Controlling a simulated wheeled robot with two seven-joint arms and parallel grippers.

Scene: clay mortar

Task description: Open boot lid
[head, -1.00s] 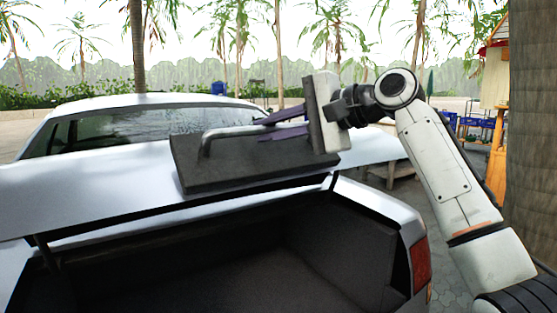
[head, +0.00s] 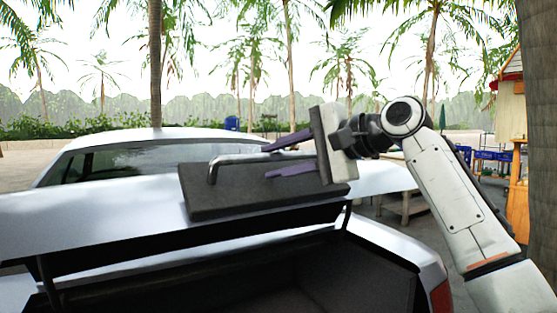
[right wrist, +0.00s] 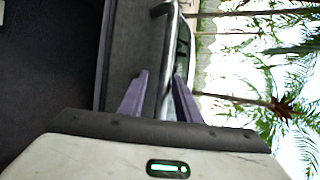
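The boot lid (head: 100,222) of a silver-white car is raised above the dark boot opening (head: 330,275). A dark block (head: 265,198) with a grey bar handle (head: 238,158) sits on the lid. My right gripper (head: 265,161) has its purple fingers apart, one on each side of the bar. In the right wrist view, the bar (right wrist: 168,50) passes between the spread fingers of the gripper (right wrist: 161,75). I cannot tell whether either finger touches it. My left gripper is not in view.
The car's rear window (head: 130,160) and roof are beyond the lid. A thick tree trunk (head: 540,100) stands at the far right. A low wooden table (head: 403,207) and blue furniture (head: 492,156) are behind my right arm. Palms and a hedge line the back.

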